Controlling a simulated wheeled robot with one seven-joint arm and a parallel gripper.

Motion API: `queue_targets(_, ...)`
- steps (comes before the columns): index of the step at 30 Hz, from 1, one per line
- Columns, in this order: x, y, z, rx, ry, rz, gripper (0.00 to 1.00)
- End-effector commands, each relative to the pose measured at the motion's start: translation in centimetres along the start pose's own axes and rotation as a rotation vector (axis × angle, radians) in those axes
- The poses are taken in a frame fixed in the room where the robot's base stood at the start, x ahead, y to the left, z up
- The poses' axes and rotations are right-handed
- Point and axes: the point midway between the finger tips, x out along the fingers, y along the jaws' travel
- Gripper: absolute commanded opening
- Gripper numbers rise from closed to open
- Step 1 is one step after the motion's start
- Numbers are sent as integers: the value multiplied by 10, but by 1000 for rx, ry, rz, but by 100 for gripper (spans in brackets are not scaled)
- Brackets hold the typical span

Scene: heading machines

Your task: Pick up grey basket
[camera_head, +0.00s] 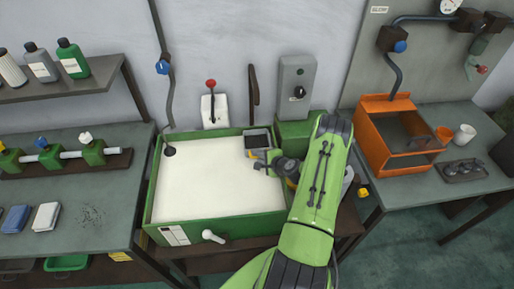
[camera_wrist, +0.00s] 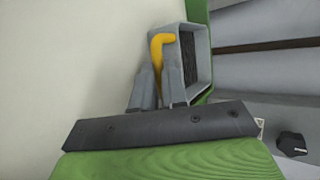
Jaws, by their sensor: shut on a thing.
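The grey basket (camera_head: 257,138) is a small box with a dark inside, at the back right corner of the green-edged machine with the white surface. In the wrist view the basket (camera_wrist: 205,68) appears tilted, beside the machine's green edge. Its yellow handle (camera_wrist: 160,40) is a bent bar running down between my fingers. My gripper (camera_head: 268,162) is at the near side of the basket. In the wrist view my gripper (camera_wrist: 160,82) is shut on the yellow handle. The fingers hide part of the handle, and I cannot tell whether the basket touches the surface beneath.
The green machine (camera_head: 215,232) has a white knob (camera_head: 212,237) on its front. A grey control box (camera_head: 296,85) stands behind right. An orange bin (camera_head: 388,157) and white cup (camera_head: 465,135) are on the right table. Bottles (camera_head: 72,60) stand on the left shelf.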

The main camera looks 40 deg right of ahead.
Motion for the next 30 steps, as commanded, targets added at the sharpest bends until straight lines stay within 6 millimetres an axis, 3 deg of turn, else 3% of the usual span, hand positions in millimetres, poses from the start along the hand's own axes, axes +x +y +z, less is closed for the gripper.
queue_targets(14,-5,-9,2,-1,0,-2,0)
queue_targets(24,-43,-68,18,-3,1,-4,0)
queue_targets(30,-53,-82,22,0,0,-1,0)
